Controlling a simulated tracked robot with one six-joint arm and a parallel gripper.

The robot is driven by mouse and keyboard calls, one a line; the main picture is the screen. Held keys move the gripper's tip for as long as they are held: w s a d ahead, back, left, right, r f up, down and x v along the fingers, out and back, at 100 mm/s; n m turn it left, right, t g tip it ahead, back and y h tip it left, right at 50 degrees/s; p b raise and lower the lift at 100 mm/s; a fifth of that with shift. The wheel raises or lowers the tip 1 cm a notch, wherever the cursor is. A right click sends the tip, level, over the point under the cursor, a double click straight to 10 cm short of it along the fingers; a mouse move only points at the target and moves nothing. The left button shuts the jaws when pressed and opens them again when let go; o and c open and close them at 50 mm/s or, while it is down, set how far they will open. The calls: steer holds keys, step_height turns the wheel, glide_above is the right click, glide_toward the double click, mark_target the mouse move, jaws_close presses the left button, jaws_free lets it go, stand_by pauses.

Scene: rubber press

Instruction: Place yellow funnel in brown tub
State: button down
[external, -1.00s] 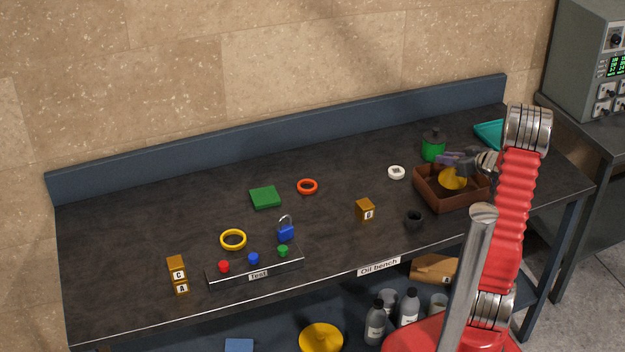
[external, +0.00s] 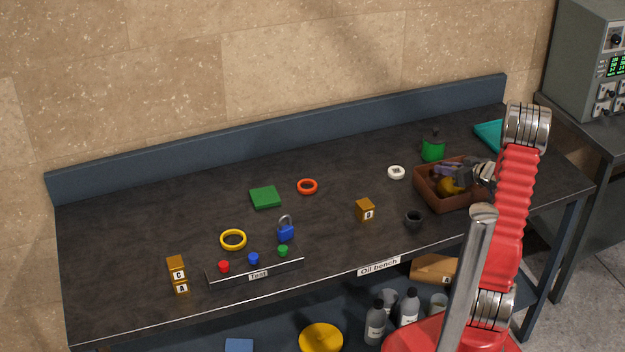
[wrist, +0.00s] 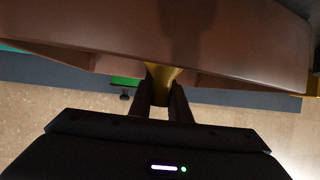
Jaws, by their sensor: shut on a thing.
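The brown tub (external: 424,194) is an open box at the right end of the bench. The yellow funnel (external: 448,186) is inside the tub's outline, low and partly hidden by my gripper (external: 450,172). In the wrist view my gripper (wrist: 162,100) has its two fingers closed around the narrow part of the yellow funnel (wrist: 163,76). The tub's brown wall (wrist: 80,38) fills the top of that view. Whether the funnel touches the tub floor cannot be told.
A green canister (external: 433,150) stands just behind the tub, and a teal item (external: 489,135) lies at the back right. A black cup (external: 414,219) and a lettered block (external: 365,210) are to the left of the tub.

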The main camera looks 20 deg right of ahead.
steer(key=c, duration=1.7)
jaws_free()
steer(key=shift+f, duration=0.1)
steer(key=shift+o, duration=0.2)
steer(key=shift+s+d+r, duration=0.1)
steer(key=shift+s+r, duration=0.1)
steer(key=shift+r, duration=0.05)
steer(key=v, duration=1.1)
steer(key=shift+s, duration=0.25)
steer(key=shift+r, duration=0.1)
